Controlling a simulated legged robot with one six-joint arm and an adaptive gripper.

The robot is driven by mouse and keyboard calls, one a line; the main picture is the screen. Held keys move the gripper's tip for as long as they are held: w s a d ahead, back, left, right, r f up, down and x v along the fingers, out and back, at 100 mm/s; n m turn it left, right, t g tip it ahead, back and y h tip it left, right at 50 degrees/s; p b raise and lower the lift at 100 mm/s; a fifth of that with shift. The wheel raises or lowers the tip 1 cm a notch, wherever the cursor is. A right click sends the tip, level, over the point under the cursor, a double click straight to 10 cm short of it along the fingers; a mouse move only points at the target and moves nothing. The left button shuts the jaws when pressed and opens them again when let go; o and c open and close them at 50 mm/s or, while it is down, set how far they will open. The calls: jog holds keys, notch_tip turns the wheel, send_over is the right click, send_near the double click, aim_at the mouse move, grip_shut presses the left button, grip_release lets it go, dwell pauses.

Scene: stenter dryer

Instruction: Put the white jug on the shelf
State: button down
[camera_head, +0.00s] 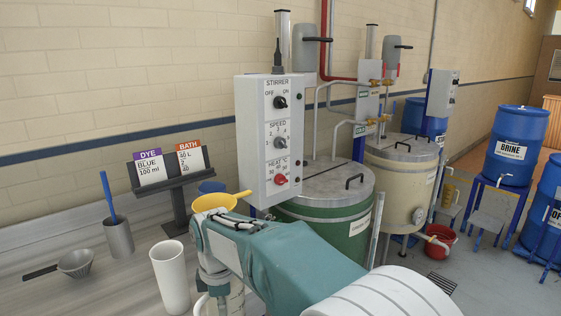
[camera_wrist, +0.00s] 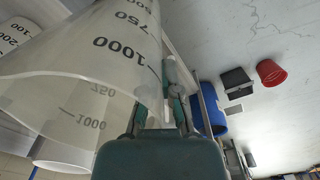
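A plain white jug-like vessel (camera_head: 172,278) stands on the counter at the lower left of the head view, just left of my gripper (camera_head: 210,275). Its handle is not visible. A translucent measuring jug (camera_head: 236,300) is largely hidden behind my arm. In the wrist view a large translucent jug (camera_wrist: 95,50) with 750 and 1000 marks fills the left side, tilted in the picture. Its edge is right beside the fingers of my gripper (camera_wrist: 176,95). I cannot tell whether they grip it. The shelf cannot be made out for certain.
A yellow ladle or jug (camera_head: 215,201) shows just behind my gripper. The control box (camera_head: 270,140) and green vat (camera_head: 325,215) are close behind my arm.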

jog(key=w+d+f+m, duration=0.3)
jog(key=d+f+m, duration=0.7)
jog(key=d, duration=0.3)
jog(key=w+d+f+m, duration=0.4)
jog(key=d+f+m, duration=0.6)
jog(key=d+f, duration=0.2)
jog(key=shift+w+d, duration=0.25)
jog(key=shift+d, duration=0.75)
